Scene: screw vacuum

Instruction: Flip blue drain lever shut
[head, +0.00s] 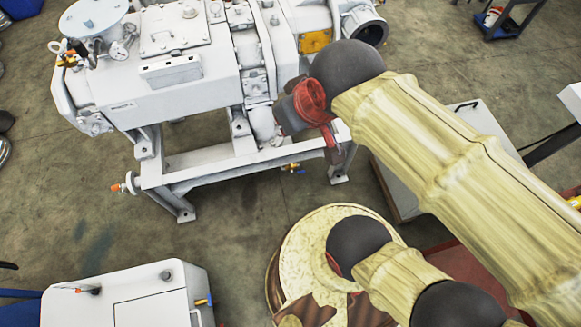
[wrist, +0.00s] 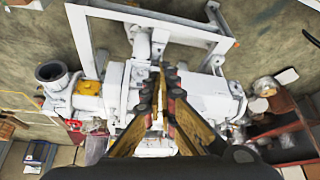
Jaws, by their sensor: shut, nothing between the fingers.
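The vacuum machine (head: 190,90), pale grey and on a steel frame, fills the upper left of the head view. A small brass valve (head: 290,167) with what looks like a blue lever (head: 299,171) sits at the lower frame rail; it is too small to tell how the lever is turned. My gripper (head: 335,154) hangs to the right of the valve and appears apart from it. In the wrist view my gripper's fingers (wrist: 163,72) are closed together and empty over the machine (wrist: 205,100). I cannot make out the lever in the wrist view.
Another small valve with an orange-red handle (head: 117,188) sticks out at the frame's left leg. A white cabinet (head: 130,295) stands at the lower left. A blue cart (head: 505,22) is at the upper right. Concrete floor lies open between frame and cabinet.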

